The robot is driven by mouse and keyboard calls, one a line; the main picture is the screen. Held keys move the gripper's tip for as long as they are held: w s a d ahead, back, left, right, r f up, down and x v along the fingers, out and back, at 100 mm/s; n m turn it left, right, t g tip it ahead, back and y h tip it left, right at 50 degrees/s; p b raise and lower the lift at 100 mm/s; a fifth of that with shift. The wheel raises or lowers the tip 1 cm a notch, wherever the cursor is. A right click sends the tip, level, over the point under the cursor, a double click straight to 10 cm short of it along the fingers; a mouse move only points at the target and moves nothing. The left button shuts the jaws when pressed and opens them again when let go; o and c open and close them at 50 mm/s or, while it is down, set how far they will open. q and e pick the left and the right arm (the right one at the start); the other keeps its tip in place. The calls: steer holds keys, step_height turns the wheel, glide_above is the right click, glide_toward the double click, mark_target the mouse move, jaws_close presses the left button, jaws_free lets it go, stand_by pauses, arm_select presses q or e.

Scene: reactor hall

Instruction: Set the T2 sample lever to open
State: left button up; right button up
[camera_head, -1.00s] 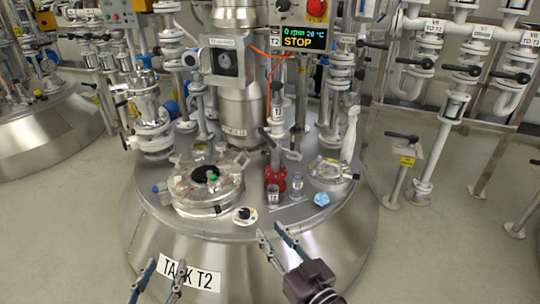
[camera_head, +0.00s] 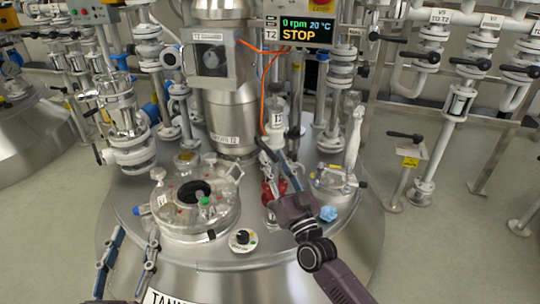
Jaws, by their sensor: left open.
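The steel tank T2 (camera_head: 330,262) fills the middle, with its name label (camera_head: 172,298) partly cut off at the bottom edge. A sampling pipe with a white label (camera_head: 277,121) rises from the tank top, above a red bottle-like object (camera_head: 268,192). The sample lever cannot be clearly told apart there; my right gripper covers part of this spot. My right gripper (camera_head: 277,158) reaches up beside the pipe, its fingers overlapping the red object in the picture. Whether it touches anything is unclear. My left gripper (camera_head: 136,236) is open and empty at the lower left, before the tank.
A glass-covered hatch (camera_head: 222,215) and a small black-knobbed dial (camera_head: 243,240) stand on the tank top. A blue cap-like object (camera_head: 328,213) and a white spray bottle (camera_head: 355,135) are at right. The display (camera_head: 300,31) reads STOP. Valve pipework (camera_head: 460,100) stands at far right.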

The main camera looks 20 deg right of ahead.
mark_target(266, 149)
arm_select(q)
steer(key=shift+s+d+r+t, duration=0.15)
steer(key=shift+r+t, duration=0.45)
steer(key=shift+r, duration=0.6)
arm_select(e)
steer(key=shift+x, duration=1.2)
jaws_close()
